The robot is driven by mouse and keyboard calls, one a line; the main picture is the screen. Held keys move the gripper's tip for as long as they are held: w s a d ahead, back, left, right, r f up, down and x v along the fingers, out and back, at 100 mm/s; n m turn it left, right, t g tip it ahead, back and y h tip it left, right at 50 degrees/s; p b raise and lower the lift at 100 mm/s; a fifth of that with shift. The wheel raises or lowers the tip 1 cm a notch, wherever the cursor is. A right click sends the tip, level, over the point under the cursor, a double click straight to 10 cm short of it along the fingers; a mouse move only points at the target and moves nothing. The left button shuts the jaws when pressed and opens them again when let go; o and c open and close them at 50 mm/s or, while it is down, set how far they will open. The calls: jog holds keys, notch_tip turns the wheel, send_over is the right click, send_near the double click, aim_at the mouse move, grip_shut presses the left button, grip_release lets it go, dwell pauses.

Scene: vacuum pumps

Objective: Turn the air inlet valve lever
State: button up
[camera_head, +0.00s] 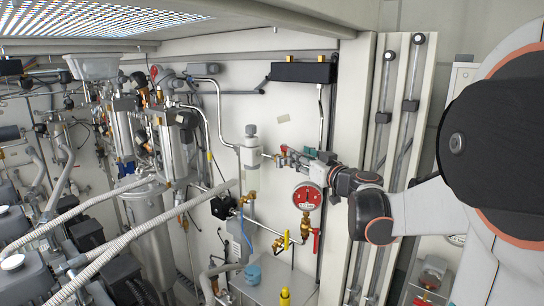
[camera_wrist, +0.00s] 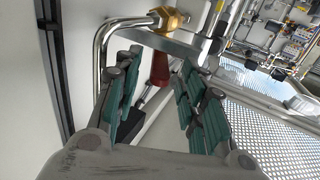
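A red lever (camera_wrist: 160,68) hangs from a brass valve (camera_wrist: 170,20) at the end of a bent metal pipe in the wrist view. My gripper (camera_wrist: 158,72) is open, with teal-padded fingers on either side of the red lever in that picture. I cannot tell whether the fingers touch it. In the head view my gripper (camera_head: 288,157) reaches left to the white back wall, and a small red part (camera_head: 283,149) shows at its tips. Most of the lever and its valve are hidden there by the gripper.
A round red gauge (camera_head: 307,198) sits just below my gripper, with another red lever (camera_head: 316,240) under it. A yellow lever (camera_head: 286,239) is at lower centre. A white cylinder (camera_head: 252,150) and pipes stand close left of the fingertips. Pumps and hoses (camera_head: 110,245) crowd the left.

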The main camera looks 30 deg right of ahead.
grip_shut()
jog(key=shift+d, duration=0.15)
jog(key=shift+s+d+n+y+b, duration=0.1)
jog(key=shift+d+n+y+b, duration=0.45)
jog(key=shift+y, duration=0.35)
jog(key=shift+a, duration=0.1)
jog(key=shift+c, duration=0.4)
grip_release()
jog(key=shift+o, duration=0.4)
jog(key=shift+a+r, duration=0.1)
jog(key=shift+a, duration=0.05)
